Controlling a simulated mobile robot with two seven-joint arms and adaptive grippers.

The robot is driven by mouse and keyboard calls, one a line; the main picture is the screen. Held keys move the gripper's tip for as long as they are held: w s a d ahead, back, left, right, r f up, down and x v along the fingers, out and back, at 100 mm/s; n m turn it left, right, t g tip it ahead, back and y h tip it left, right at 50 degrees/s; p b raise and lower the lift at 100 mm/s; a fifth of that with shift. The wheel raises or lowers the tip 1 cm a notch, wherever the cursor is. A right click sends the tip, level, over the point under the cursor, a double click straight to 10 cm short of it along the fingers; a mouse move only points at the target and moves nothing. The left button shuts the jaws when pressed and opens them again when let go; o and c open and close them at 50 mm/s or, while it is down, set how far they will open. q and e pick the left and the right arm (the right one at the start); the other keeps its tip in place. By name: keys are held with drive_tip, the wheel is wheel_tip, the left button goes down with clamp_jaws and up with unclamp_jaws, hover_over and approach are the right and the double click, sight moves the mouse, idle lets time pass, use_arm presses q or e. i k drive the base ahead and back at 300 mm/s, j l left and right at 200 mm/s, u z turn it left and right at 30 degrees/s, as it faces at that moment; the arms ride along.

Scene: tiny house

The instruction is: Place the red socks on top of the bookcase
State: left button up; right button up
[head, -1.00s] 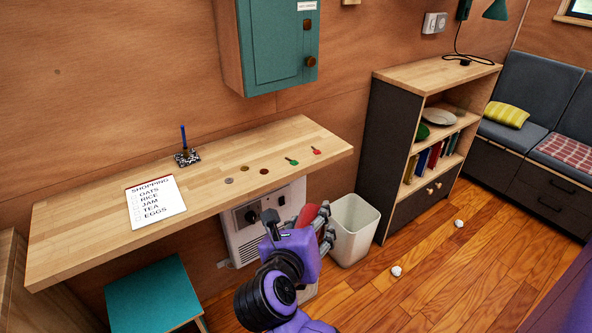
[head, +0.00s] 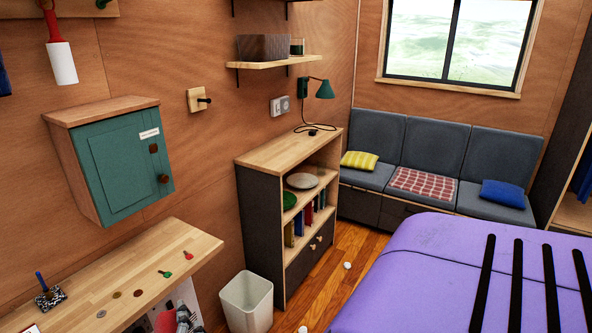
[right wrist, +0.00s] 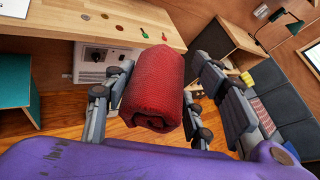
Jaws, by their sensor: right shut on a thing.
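The red socks (right wrist: 154,88), a rolled bundle, sit between the fingers of my right gripper (right wrist: 160,100) in the right wrist view, and the gripper is shut on them. In the head view only part of that gripper (head: 186,320) and a bit of the red socks (head: 166,322) show at the bottom edge, below the wall desk. The bookcase (head: 262,163) stands against the wall, dark-sided with a pale wood top. A green lamp (head: 324,89) stands at the back of its top, and the front part is bare. My left gripper is not in view.
A white bin (head: 247,303) stands on the floor before the bookcase. The wall desk (head: 140,275) holds small items. A teal wall cabinet (head: 124,170) juts out above it. A grey bench (head: 390,176) with cushions is beyond the bookcase. White balls (head: 347,265) lie on the floor.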

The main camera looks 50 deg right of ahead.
sight(284, 148)
drive_tip(key=i+l, duration=0.15)
drive_tip(key=l, duration=0.3)
drive_tip(key=i+l+z, duration=0.1)
drive_tip(key=l, duration=0.35)
drive_tip(key=i+l, duration=0.25)
drive_tip(key=l, duration=0.15)
drive_tip(key=i+l+z, duration=0.1)
drive_tip(key=l, duration=0.35)
drive_tip(key=i+l, duration=0.3)
drive_tip(key=i+l+z, duration=0.1)
drive_tip(key=l, duration=0.45)
drive_tip(key=i+l, duration=0.3)
drive_tip(key=i+l+z, duration=0.1)
drive_tip(key=l, duration=0.4)
drive_tip(key=i, duration=0.1)
